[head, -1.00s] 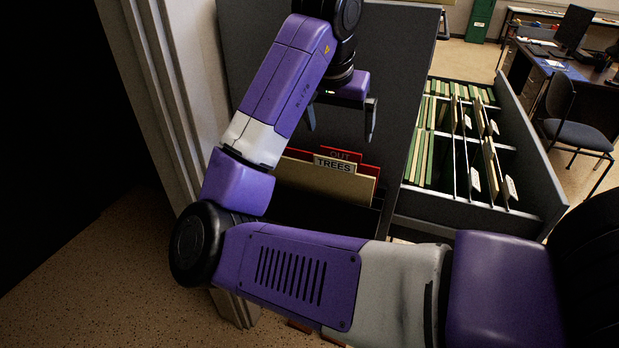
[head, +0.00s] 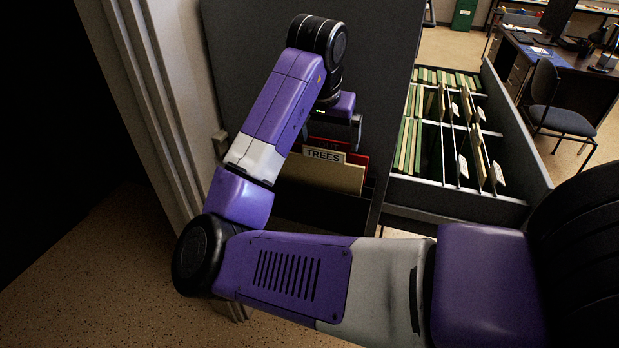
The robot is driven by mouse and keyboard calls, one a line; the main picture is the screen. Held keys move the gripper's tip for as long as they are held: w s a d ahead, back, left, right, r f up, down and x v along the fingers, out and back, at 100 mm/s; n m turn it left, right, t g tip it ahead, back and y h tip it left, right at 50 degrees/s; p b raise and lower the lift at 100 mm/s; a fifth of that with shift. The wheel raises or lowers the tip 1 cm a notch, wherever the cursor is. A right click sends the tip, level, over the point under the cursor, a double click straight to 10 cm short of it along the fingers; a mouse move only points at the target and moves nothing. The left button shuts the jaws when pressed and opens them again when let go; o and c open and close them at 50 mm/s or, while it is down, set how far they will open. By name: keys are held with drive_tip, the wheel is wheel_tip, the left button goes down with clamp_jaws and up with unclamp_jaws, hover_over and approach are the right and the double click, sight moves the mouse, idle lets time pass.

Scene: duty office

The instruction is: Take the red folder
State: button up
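The red folder (head: 357,160) stands upright in a dark drawer or box, behind a tan folder (head: 335,176) with a white "TREES" label. Only its top edge and right side show, and the label on its top is mostly covered. My gripper (head: 331,143) points down just above the red folder's top edge. Its right finger shows clearly near the folder's right part, while the left one is partly hidden by my arm. The fingers look spread apart. I cannot tell whether they touch the folder.
A grey cabinet panel (head: 375,60) rises behind the folders. To the right is an open drawer (head: 520,165) of green and tan files with dividers. A pale ribbed frame (head: 135,110) stands close on the left. A chair (head: 560,118) and desk are farther right.

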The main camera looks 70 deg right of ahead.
drive_tip(key=c, duration=1.4)
drive_tip(key=shift+c, duration=0.5)
drive_tip(key=shift+r, duration=0.15)
